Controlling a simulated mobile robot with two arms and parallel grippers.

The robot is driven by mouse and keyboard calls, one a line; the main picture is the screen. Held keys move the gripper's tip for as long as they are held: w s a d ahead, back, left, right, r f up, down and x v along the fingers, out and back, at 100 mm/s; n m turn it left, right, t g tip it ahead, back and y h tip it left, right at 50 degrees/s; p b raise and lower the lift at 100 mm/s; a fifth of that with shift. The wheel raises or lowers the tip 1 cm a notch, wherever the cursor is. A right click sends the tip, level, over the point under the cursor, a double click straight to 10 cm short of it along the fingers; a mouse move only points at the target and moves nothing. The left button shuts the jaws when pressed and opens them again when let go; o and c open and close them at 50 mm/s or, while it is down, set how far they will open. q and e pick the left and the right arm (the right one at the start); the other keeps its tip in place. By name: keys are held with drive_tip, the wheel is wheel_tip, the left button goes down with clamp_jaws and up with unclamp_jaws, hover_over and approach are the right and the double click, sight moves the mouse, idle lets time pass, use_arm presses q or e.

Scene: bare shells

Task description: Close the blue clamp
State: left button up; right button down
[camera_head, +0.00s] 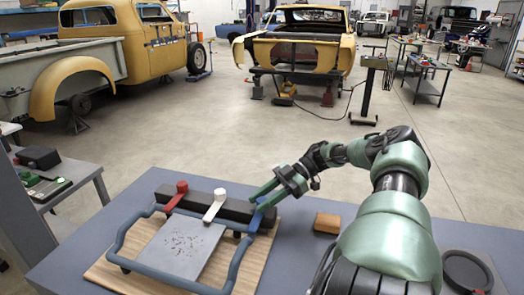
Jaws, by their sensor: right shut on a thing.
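A black bar (235,206) on the table carries three lever clamps: a red clamp (176,196) at left, a white clamp (215,206) in the middle and a blue clamp (258,219) at the right end. My right gripper (263,198) comes in from the right with its green fingers at the top of the blue clamp and is shut on it. The fingers partly hide the clamp's upper part, so its exact lever angle is hard to tell. A grey speckled plate (180,248) lies in front of the bar. My left gripper is out of view.
A blue tubular frame (122,233) surrounds the plate above a wooden board (257,268). A small brown block (327,222) sits right of the clamps. A dark round object (466,271) lies at the table's right. A side table (75,180) stands at left; old cars stand behind.

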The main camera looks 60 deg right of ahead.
idle(0.4)
drive_tip(key=c, duration=1)
unclamp_jaws()
drive_tip(key=b+v, duration=0.1)
drive_tip(key=v, duration=0.2)
drive_tip(key=b+v, duration=0.2)
drive_tip(key=v, duration=0.1)
drive_tip(key=shift+d+f, duration=0.2)
drive_tip(key=shift+d, duration=0.05)
drive_tip(key=shift+s+d+r, duration=0.35)
drive_tip(key=shift+d+r, duration=0.1)
